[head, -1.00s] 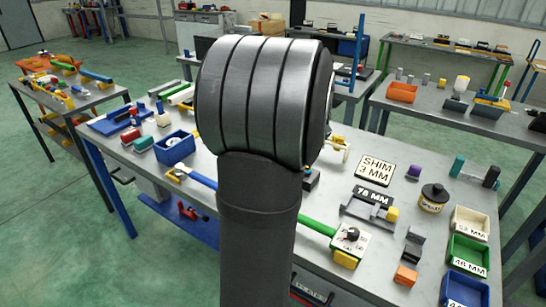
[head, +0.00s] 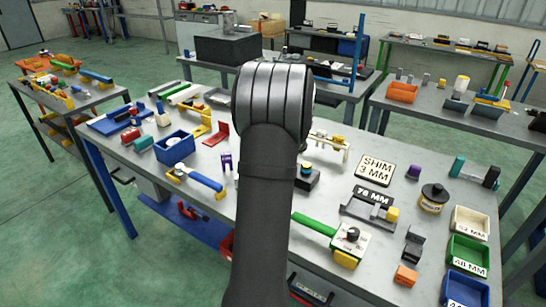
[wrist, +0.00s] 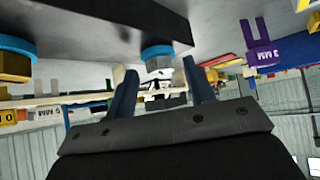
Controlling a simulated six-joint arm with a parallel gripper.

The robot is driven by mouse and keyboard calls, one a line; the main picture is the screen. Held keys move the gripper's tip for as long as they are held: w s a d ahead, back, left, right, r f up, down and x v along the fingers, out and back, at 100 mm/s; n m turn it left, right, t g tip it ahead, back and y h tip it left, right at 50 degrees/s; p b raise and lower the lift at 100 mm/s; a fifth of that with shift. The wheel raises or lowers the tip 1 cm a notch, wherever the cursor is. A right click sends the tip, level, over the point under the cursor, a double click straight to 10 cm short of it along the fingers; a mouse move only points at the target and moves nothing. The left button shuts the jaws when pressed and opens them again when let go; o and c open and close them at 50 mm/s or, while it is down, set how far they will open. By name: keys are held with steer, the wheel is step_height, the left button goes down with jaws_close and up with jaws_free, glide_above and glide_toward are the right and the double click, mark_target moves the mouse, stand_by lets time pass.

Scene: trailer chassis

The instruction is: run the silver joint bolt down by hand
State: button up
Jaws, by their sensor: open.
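In the wrist view, which looks upside down, a silver bolt-like piece (wrist: 159,66) with a blue ring (wrist: 157,51) stands against a dark block (wrist: 110,18). My gripper (wrist: 160,70) is open, with one dark finger on each side of the silver piece. I cannot tell whether the fingers touch it. A second blue ring (wrist: 14,46) with a brass-coloured piece (wrist: 14,68) is at the left end of the block. In the head view a dark block (head: 307,182) shows partly beside my arm. My arm hides the gripper there.
A purple 3 MM piece (wrist: 262,54) is right of the fingers in the wrist view. In the head view, a blue bin (head: 174,146), a red bracket (head: 217,133), a green-handled tool (head: 318,226) and a shim plate (head: 376,169) lie around on the grey bench.

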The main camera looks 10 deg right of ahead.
steer(key=shift+c, duration=0.4)
steer(key=c, duration=0.9)
steer(key=shift+a+f+m+h, duration=0.1)
steer(key=shift+a+m+h, duration=0.15)
steer(key=shift+m+h, duration=0.85)
steer(key=shift+m, duration=0.3)
steer(key=o, duration=1)
